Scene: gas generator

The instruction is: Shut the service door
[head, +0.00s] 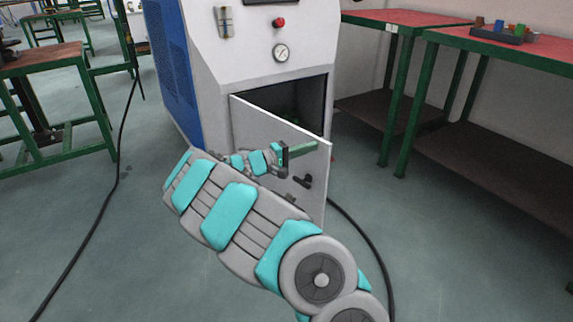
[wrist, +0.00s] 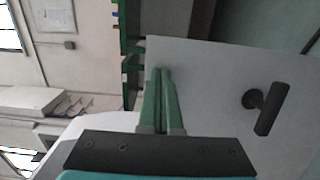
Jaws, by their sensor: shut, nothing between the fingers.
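The white service door (head: 262,125) hangs ajar from the front of the generator (head: 245,50), hinged on its left side. Its free right edge stands out from the dark opening (head: 300,102). A black handle (head: 303,181) sits on its outer face, low and near the free edge. My gripper (head: 316,146) is shut and empty, in front of the door's outer face by its upper free corner. In the wrist view the green fingers (wrist: 162,72) lie together over the door panel (wrist: 215,75), with the handle (wrist: 265,108) to their right. Whether the fingertips touch the door I cannot tell.
A red-topped green bench (head: 500,42) with small coloured blocks stands at the right, and another (head: 400,18) behind it. A green-framed table (head: 45,60) is at the left. Black cables lie on the floor (head: 120,230) on both sides of my arm.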

